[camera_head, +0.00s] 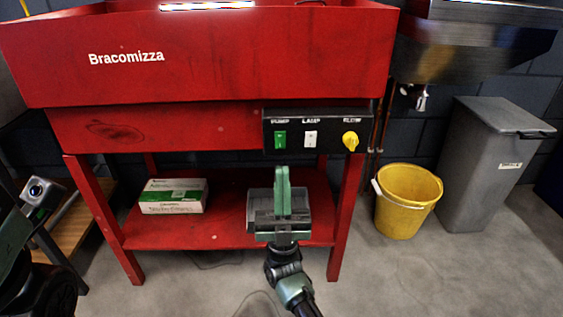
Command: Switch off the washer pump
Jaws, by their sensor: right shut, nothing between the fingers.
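The red washer (230,50), lettered "Bracomizza", fills the upper left and middle. A black control panel (318,129) sits on its front right. Under the label that seems to read "PUMP" is a green rocker switch (280,140); its exact position is too small to tell. My right gripper (283,170) is shut and empty, its green fingers pointing up just below the panel under the green switch. I cannot tell whether it touches anything. On the left edge, parts of my left arm show, but the left gripper's fingers cannot be made out.
The panel also has a white lamp switch (310,139) and a yellow knob (350,141). A yellow bucket (406,203) and grey bin (490,165) stand right.

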